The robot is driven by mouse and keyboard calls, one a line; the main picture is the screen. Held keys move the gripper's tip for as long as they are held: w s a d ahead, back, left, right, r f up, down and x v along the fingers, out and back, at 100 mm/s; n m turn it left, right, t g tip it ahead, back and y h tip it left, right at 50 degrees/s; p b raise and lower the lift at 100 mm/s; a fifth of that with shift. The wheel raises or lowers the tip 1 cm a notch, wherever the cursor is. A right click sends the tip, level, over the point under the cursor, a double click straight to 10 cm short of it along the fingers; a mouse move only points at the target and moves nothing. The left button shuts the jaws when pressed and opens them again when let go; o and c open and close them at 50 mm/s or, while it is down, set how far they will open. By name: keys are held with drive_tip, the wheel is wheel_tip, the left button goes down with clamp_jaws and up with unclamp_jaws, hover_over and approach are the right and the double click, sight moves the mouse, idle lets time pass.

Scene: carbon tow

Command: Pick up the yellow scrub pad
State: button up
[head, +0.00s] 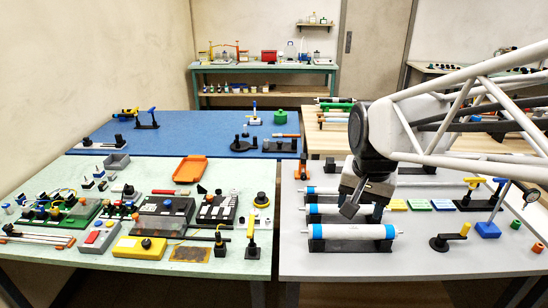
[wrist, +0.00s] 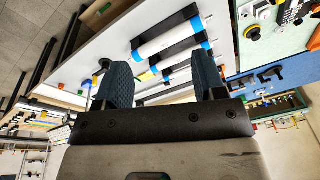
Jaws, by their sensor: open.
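The yellow scrub pad (head: 397,205) lies flat on the grey table at the right in the head view, left of a green pad (head: 419,205) and a blue pad (head: 443,205). My gripper (head: 358,203) is in the air left of the pad, over the white cylinders, tilted and apart from the pad. In the wrist view my gripper (wrist: 163,78) has its two dark fingers spread, with nothing held between them.
White cylinders with blue ends, one at the front (head: 350,232), lie in black cradles near my gripper. A black stand with a yellow knob (head: 450,237), a blue block (head: 488,229) and a dial gauge stand to the right. The green table (head: 215,270) at left is crowded.

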drive_tip(key=w+a+f+m, duration=0.2)
drive_tip(key=w+a+m, duration=0.2)
drive_tip(key=w, duration=0.9)
drive_tip(key=m+g, duration=0.2)
drive_tip(key=m, duration=0.8)
hover_over(261, 193)
drive_tip(key=f, duration=2.1)
drive_tip(key=shift+s+d+f, duration=0.15)
drive_tip(key=shift+s+f, duration=0.1)
drive_tip(key=shift+f, duration=0.15)
drive_tip(key=shift+w+a+f, duration=0.2)
drive_tip(key=shift+f, duration=0.1)
drive_tip(key=shift+f, duration=0.1)
drive_tip(key=shift+f, duration=1.2)
drive_tip(key=shift+f, duration=0.1)
